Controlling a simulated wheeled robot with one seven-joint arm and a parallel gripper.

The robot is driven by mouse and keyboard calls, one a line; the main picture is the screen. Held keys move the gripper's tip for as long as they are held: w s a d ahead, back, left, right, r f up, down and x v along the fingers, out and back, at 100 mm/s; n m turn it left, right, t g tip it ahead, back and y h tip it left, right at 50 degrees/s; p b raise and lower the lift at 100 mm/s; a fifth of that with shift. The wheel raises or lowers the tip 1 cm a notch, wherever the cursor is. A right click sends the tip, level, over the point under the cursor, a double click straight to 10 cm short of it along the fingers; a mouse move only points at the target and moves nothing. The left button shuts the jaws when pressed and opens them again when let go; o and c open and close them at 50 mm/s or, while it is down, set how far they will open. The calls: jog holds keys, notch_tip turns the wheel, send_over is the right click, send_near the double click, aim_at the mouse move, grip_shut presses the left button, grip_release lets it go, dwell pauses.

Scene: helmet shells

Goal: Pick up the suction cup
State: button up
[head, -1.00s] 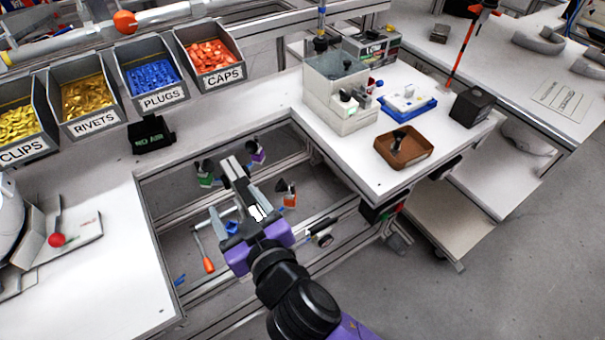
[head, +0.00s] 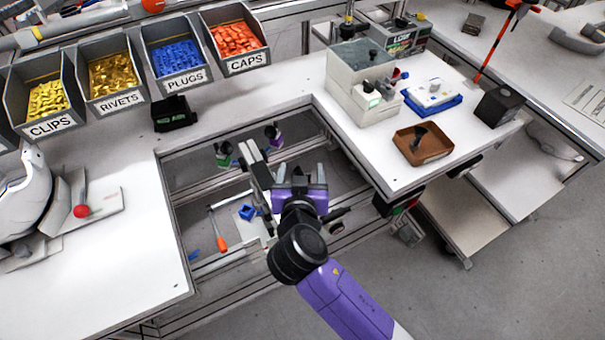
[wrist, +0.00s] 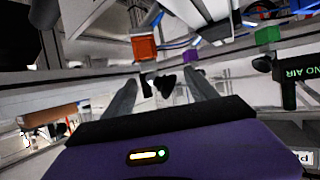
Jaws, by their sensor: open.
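A small dark piece (head: 419,132), which looks like a suction cup, stands tilted in the brown tray (head: 442,152) on the right bench. It is too small to tell for sure. My gripper (head: 301,168) is open and empty over the gap between the benches, well left of the tray. In the wrist view my gripper (wrist: 162,87) shows its two fingers apart. A black cup-like shape (wrist: 163,84) appears between them, beyond the tips; I cannot tell whether it is a suction cup.
A grey machine (head: 362,85), a blue-and-white device (head: 432,95) and a black box (head: 497,107) stand around the tray. Labelled bins, including CAPS (head: 236,40), line the back. Green (head: 224,155) and purple (head: 274,133) pieces sit in the gap by the metal rails.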

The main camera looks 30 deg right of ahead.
jog(key=shift+x, duration=0.95)
jog(key=c, duration=1.4)
jog(key=shift+c, duration=0.2)
jog(key=shift+r, duration=0.15)
